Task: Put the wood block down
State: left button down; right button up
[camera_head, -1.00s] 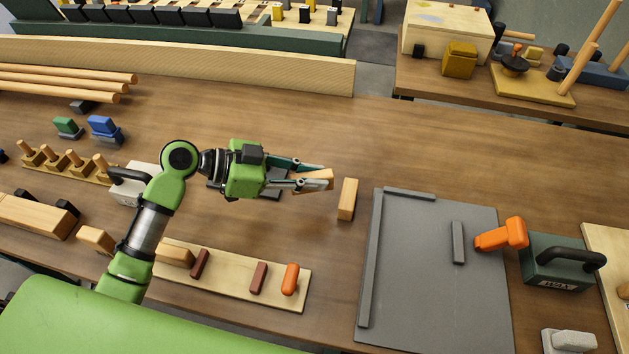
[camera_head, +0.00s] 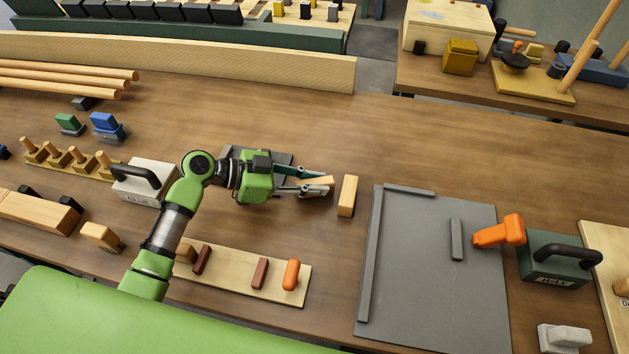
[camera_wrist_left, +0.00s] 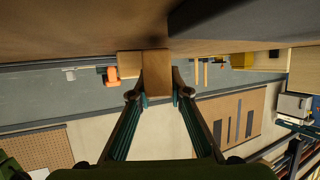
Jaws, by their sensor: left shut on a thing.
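The wood block (camera_head: 321,181) is a small pale block between the fingers of my left gripper (camera_head: 318,188), which is shut on it. In the left wrist view the held block (camera_wrist_left: 157,75) sits between the two fingertips, close to the brown bench top. Whether it touches the bench I cannot tell. A second pale wood block (camera_head: 347,196) stands on the bench just right of the gripper, apart from it in the head view; it also shows in the left wrist view (camera_wrist_left: 129,64), partly behind the held block. My right gripper is not in view.
A grey board with raised strips (camera_head: 420,290) lies to the right, with an orange-handled tool (camera_head: 499,232) and a green WAX box (camera_head: 560,262) beyond. A pale rack (camera_head: 225,277) lies in front. A GLUE container (camera_head: 145,184) stands left.

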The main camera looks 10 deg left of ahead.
pick_arm(q)
jog(key=shift+f+b, duration=0.45)
jog(key=shift+b, duration=0.05)
jog(key=c, duration=1.9)
grip_release()
jog(key=shift+s, duration=0.1)
jog(key=shift+r+p, duration=0.3)
jog(key=shift+p, duration=0.2)
jog(key=shift+r+p, duration=0.4)
jog(key=shift+p, duration=0.1)
jog(key=b+v, duration=0.3)
jog(key=v, duration=0.8)
jog(key=shift+a, duration=0.1)
jog(key=shift+a+r, duration=0.25)
jog(key=shift+a, duration=0.05)
